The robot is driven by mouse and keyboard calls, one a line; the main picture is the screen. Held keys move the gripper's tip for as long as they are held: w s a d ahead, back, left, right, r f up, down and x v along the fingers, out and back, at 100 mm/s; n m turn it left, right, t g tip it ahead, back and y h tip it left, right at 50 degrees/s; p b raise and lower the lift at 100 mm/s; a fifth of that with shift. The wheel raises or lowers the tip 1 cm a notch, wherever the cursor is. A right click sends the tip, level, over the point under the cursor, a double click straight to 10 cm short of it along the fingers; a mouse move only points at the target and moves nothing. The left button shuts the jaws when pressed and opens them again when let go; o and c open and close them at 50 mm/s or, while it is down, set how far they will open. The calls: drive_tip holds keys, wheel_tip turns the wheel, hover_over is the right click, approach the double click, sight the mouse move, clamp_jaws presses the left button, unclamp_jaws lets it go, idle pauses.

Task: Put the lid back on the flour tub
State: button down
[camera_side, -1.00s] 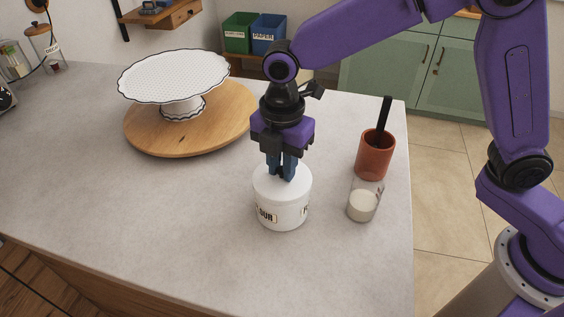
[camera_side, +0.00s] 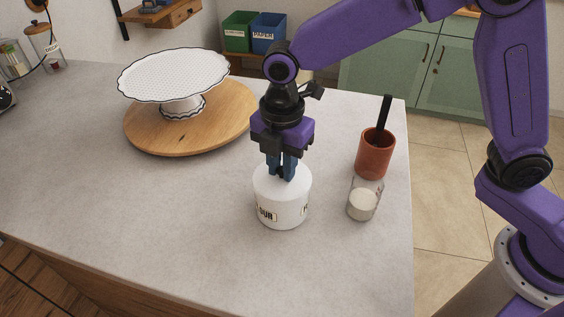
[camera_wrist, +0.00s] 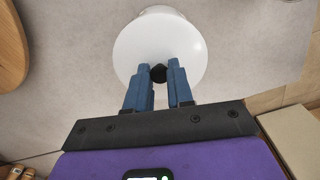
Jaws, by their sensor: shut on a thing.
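The white flour tub (camera_side: 283,212) stands upright on the grey worktop, its label partly visible. The white round lid (camera_side: 262,181) is on top of the tub, and no clear gap shows between them. In the wrist view the lid (camera_wrist: 135,52) covers most of the tub, with a bit of the tub (camera_wrist: 158,9) showing past its far edge. My gripper (camera_side: 282,176) points straight down over the tub, shut on the lid's dark knob (camera_wrist: 158,73). Whether the lid is fully seated cannot be told.
A glass jar with white contents (camera_side: 363,204) and a terracotta pot (camera_side: 375,155) holding a black-handled tool stand close to the right. A white cake stand (camera_side: 172,75) on a round wooden board (camera_side: 150,140) is behind left. The front worktop is clear.

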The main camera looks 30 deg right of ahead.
drive_tip(key=shift+c, duration=2.2)
unclamp_jaws()
drive_tip(key=shift+r, duration=3.5)
clamp_jaws()
